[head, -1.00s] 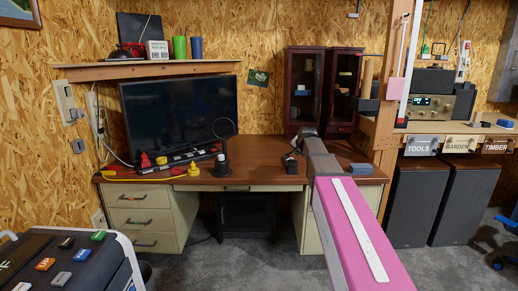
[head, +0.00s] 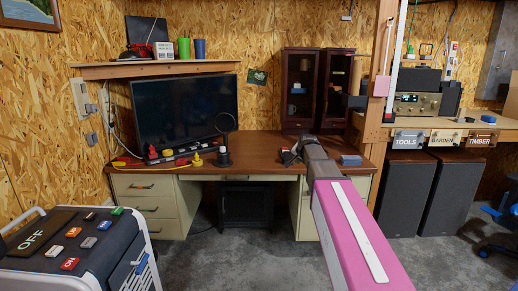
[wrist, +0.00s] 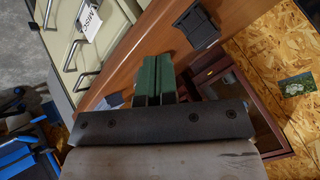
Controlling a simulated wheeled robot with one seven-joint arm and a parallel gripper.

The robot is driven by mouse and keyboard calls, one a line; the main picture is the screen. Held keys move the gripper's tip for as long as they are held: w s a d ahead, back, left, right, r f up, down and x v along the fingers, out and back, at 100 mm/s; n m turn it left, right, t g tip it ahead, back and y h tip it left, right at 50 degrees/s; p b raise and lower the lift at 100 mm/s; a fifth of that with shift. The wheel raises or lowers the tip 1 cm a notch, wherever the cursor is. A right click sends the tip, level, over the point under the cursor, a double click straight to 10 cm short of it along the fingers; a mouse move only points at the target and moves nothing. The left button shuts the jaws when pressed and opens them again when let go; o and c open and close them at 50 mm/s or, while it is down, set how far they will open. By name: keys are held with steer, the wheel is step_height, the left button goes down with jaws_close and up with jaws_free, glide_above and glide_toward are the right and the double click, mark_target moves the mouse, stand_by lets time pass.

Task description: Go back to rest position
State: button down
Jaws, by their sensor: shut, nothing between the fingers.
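My gripper shows in the wrist view, with its two green-padded fingers (wrist: 154,80) side by side and closed together, and nothing held between them. In the head view my pink arm reaches forward from the lower right, and its dark end (head: 291,156) is over the right part of the brown desk (head: 255,148). In the wrist view the desk top (wrist: 150,45) lies beyond the fingers.
A monitor (head: 185,112) and black stand (head: 223,150) are to the left. Dark glass cabinets (head: 300,90) stand at the back. A button-covered case (head: 75,245) is at lower left. Grey floor is clear in front.

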steer(key=s+f+n+g, duration=0.3)
steer(key=s+f+g, duration=0.1)
steer(key=s+f, duration=0.9)
steer(key=s+f+n+g, duration=0.4)
steer(key=s+f, duration=0.9)
steer(key=s, duration=0.8)
steer(key=shift+s+a+h, duration=0.2)
steer(key=shift+s+h, duration=0.2)
